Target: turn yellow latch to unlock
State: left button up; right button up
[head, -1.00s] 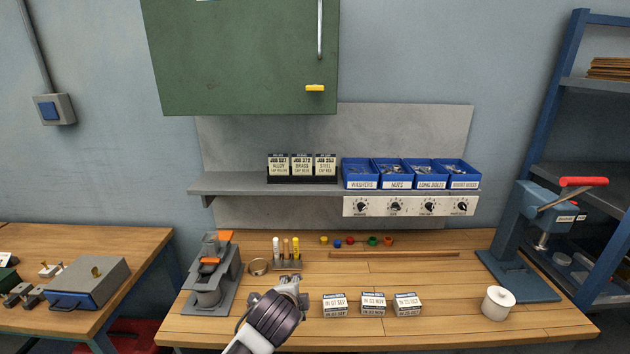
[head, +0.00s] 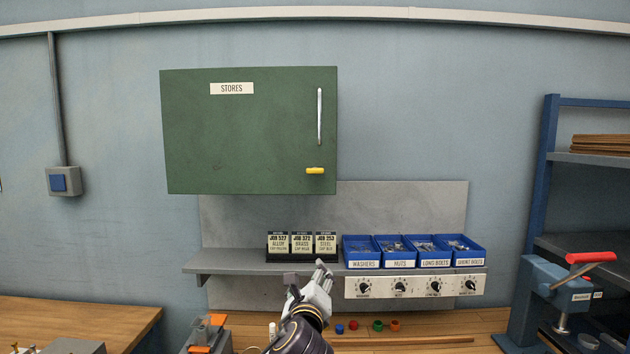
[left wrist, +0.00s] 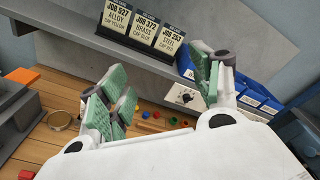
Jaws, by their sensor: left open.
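The yellow latch (head: 315,171) lies horizontal near the lower right corner of the green cabinet door (head: 240,135) marked STORES. The door is shut, with a white upright handle (head: 320,116) above the latch. My left gripper (head: 306,278) is raised in front of the shelf, well below the latch and touching nothing that I can make out. In the left wrist view its green-padded fingers (left wrist: 160,95) are spread wide and empty. The latch is not in the left wrist view. My right gripper is not in view.
A grey shelf (head: 230,262) under the cabinet holds three job cards (head: 301,244) and several blue bins (head: 412,252). A knob panel (head: 415,286) hangs under the shelf. A red-handled press (head: 562,285) stands at the right. Space before the cabinet door is clear.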

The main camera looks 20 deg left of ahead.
aim_at(315, 173)
pick_arm(q)
notch_tip(315, 173, up, 18)
jog(key=d+m+t+y, duration=0.1)
jog(key=m+t+y, duration=0.1)
jog(key=m+t, duration=0.3)
jog(key=m, duration=0.3)
jog(key=shift+s+r, duration=0.2)
jog(key=shift+s, duration=0.05)
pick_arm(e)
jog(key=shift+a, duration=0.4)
pick_arm(q)
jog(key=shift+w, duration=0.1)
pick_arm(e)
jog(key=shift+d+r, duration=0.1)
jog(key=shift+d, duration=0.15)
pick_arm(q)
jog(key=p+x, duration=0.2)
jog(key=x, duration=0.4)
jog(key=p+x, duration=0.1)
jog(key=x, duration=0.4)
jog(key=shift+w+a+r+p, duration=0.1)
jog(key=shift+w+r+p, duration=0.15)
jog(key=shift+r+p, duration=0.15)
jog(key=shift+x, duration=0.9)
jog(key=shift+w+f, duration=0.1)
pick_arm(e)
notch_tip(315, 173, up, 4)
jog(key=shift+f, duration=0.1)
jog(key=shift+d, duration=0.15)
